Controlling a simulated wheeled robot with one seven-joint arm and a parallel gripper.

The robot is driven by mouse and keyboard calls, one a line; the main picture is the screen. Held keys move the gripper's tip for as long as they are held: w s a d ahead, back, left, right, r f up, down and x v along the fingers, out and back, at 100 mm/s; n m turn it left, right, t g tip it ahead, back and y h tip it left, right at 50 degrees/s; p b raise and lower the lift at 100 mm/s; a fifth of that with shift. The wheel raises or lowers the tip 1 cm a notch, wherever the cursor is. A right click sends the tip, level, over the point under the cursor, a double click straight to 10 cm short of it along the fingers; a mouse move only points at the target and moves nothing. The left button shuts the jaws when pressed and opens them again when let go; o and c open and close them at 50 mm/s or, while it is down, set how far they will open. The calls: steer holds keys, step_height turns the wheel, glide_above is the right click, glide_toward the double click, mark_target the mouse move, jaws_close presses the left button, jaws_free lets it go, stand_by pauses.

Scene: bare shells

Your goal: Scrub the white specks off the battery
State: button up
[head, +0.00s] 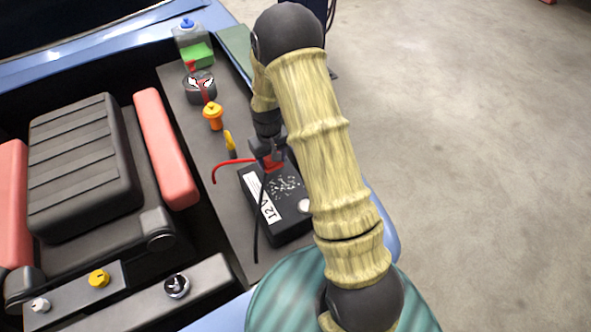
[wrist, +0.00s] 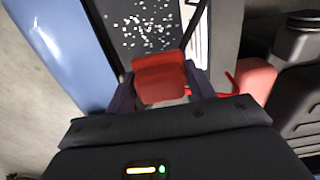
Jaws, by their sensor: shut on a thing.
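The black battery (head: 287,229) lies on a grey ledge and bears a white label (head: 262,199) reading 12 V. White specks (head: 288,184) are scattered over its top, and they also show in the wrist view (wrist: 146,27). My gripper (head: 269,152) is at the battery's far end, shut on a red block (wrist: 160,78). The block is between both fingers, with a paler strip at its near edge. The specks lie just beyond it in the wrist view. I cannot tell whether the block touches the battery. My arm hides the battery's right side.
A red cable (head: 232,161) and a black cable (head: 257,222) run by the battery. Open floor lies right.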

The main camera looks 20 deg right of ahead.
stand_by(0.3)
steer(key=s+d+p, duration=0.3)
steer(key=s+d, duration=0.2)
steer(key=s, duration=0.1)
steer(key=shift+s+d+f+p, duration=0.15)
steer(key=shift+s+p, duration=0.2)
